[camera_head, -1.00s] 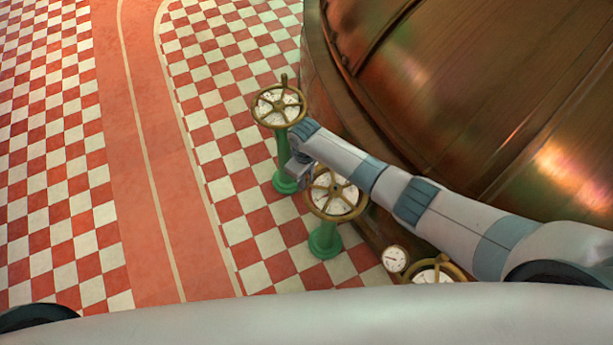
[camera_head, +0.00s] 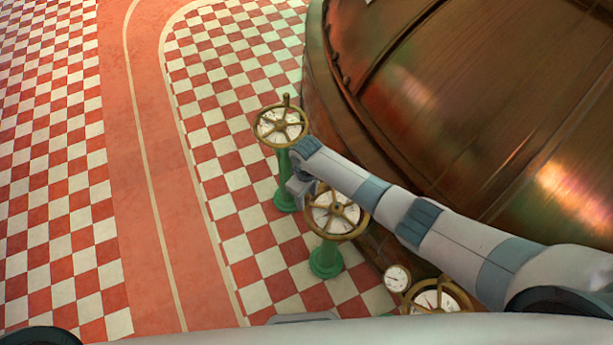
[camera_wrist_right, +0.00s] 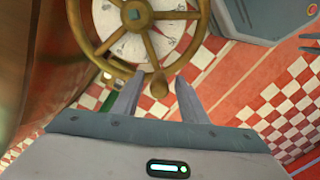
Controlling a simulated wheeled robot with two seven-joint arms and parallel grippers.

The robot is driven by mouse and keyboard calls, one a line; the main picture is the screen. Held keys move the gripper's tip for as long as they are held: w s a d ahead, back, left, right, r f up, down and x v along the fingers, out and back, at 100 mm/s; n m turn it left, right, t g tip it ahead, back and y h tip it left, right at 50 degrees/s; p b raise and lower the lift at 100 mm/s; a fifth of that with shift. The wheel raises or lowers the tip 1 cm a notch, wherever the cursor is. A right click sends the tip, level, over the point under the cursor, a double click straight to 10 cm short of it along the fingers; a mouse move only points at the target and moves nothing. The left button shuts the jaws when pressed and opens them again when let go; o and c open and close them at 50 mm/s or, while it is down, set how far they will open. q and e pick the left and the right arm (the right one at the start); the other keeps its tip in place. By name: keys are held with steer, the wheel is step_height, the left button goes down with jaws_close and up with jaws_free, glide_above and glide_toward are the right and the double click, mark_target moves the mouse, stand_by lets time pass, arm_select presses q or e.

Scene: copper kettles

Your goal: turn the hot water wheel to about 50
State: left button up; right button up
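Three brass handwheels with white dials stand beside the copper kettle: a far wheel (camera_head: 268,130), a middle wheel (camera_head: 322,218) and a near wheel (camera_head: 430,298) partly cut off by my body. I cannot read which one is hot water, nor the dial numbers. My right gripper (camera_head: 300,188) is at the upper left edge of the middle wheel, largely hidden by its own wrist. In the right wrist view, my right gripper (camera_wrist_right: 156,95) has its two fingers apart, close to the rim of a brass wheel (camera_wrist_right: 152,45). Nothing is visibly clamped. My left gripper is not in view.
The big copper kettle (camera_head: 460,100) fills the right side. A small round gauge (camera_head: 397,278) sits near the near wheel. Green pedestals (camera_head: 326,260) carry the wheels. The checkered floor (camera_head: 215,90) and red path (camera_head: 150,170) on the left are clear.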

step_height(320, 180, up, 17)
steer(key=b, duration=0.2)
steer(key=shift+f, duration=0.2)
steer(key=shift+s, duration=0.15)
stand_by(0.6)
